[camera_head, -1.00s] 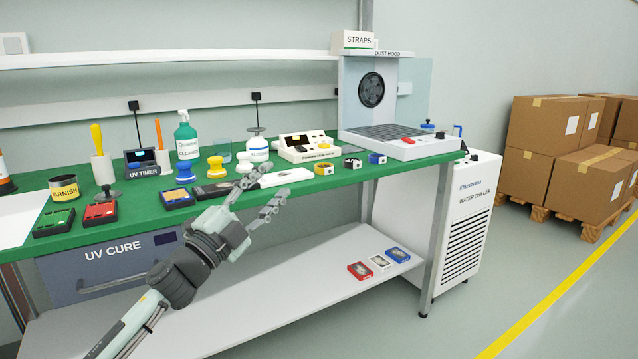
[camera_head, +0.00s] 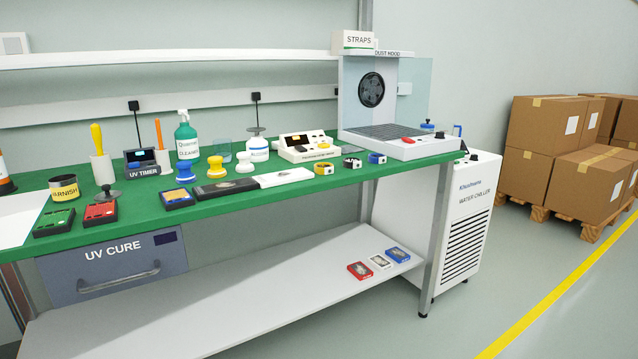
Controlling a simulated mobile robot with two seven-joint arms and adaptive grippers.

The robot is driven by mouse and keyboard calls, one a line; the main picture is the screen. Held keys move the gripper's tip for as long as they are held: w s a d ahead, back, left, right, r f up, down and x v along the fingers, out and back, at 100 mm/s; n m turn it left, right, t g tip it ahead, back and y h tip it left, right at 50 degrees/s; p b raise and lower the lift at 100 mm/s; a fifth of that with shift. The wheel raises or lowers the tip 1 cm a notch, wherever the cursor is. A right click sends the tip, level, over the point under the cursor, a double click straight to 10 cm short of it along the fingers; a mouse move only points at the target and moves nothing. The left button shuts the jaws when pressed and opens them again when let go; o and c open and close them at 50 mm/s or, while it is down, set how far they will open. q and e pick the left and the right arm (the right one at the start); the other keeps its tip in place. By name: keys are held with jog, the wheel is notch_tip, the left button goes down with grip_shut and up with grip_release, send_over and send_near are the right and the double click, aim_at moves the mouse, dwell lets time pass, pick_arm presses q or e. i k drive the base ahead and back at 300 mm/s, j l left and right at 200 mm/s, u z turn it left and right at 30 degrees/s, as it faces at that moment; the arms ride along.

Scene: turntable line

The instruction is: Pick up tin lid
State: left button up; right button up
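A varnish tin (camera_head: 64,188) with a yellow label stands at the left end of the green bench top. I cannot make out a separate tin lid in this view. Neither of my grippers is in view.
The green bench (camera_head: 145,222) holds a green spray bottle (camera_head: 186,138), blue, yellow and white knobbed pieces, flat trays and watches along its front. A dust hood (camera_head: 400,148) stands at the right end. The white lower shelf (camera_head: 250,285) is mostly clear, with small boxes at its right.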

aim_at(106, 194)
jog(key=u, duration=1.25)
